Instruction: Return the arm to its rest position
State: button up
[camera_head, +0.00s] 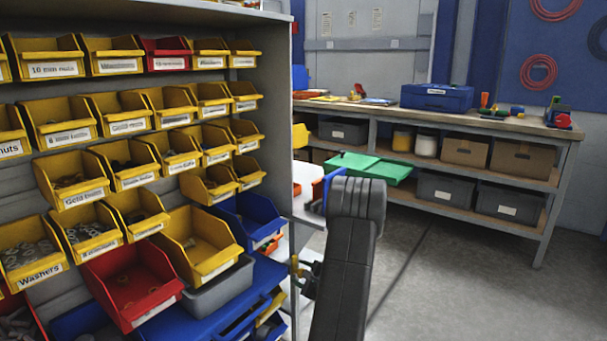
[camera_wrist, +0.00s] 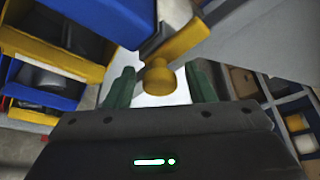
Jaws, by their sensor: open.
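My arm (camera_head: 345,265) shows in the head view as dark links in front of the right end of the bin rack. In the wrist view my gripper (camera_wrist: 161,72) has two dark green fingers set apart. A yellow round-ended thing (camera_wrist: 160,76) appears between the fingers. It does not look clamped, and I cannot tell whether it touches them. I cannot make out the gripper's fingers clearly in the head view.
The rack of yellow bins (camera_head: 125,120) fills the left, with a red bin (camera_head: 133,285) low at the front. A green tray (camera_head: 368,167) lies behind my arm. A workbench (camera_head: 480,123) with a blue toolbox (camera_head: 437,97) stands behind. The floor (camera_head: 440,270) at right is clear.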

jog(key=shift+n+t+b, duration=1)
jog(key=shift+n+b, duration=0.1)
jog(key=shift+n, duration=0.8)
